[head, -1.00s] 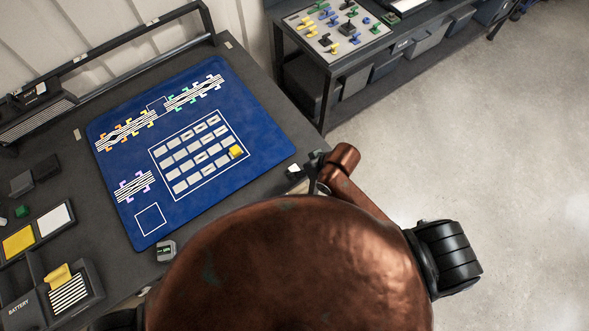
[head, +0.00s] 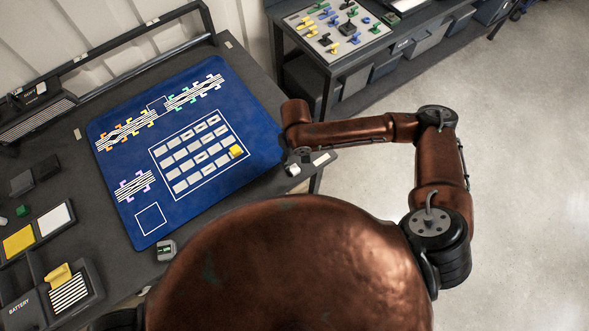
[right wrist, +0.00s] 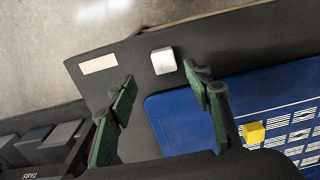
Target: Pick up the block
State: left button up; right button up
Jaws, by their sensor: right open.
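A small white block (head: 293,170) lies on the dark table beside the right edge of the blue mat; it also shows in the right wrist view (right wrist: 163,61). A yellow block (head: 236,151) sits in the white-outlined grid on the mat, and it shows at the right wrist view's lower right (right wrist: 253,132). My right gripper (head: 301,156) is over the table's right edge, close to the white block. In the right wrist view its green-padded fingers (right wrist: 160,82) are apart and empty, with the white block just beyond the tips, between their lines. My left gripper is out of view.
The blue mat (head: 181,212) carries striped strips with coloured brackets. A grey device (head: 166,250) stands by its near edge. A battery tray (head: 99,291) and yellow and white pads are at left. A pale label (head: 321,158) marks the table corner; open floor lies beyond.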

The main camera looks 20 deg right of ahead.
aim_at(294, 169)
jog(key=f, duration=0.7)
jog(key=shift+s+a, duration=0.1)
jog(key=shift+a, duration=0.2)
jog(key=shift+r, duration=0.1)
jog(key=shift+c, duration=0.2)
jog(key=c, duration=1.1)
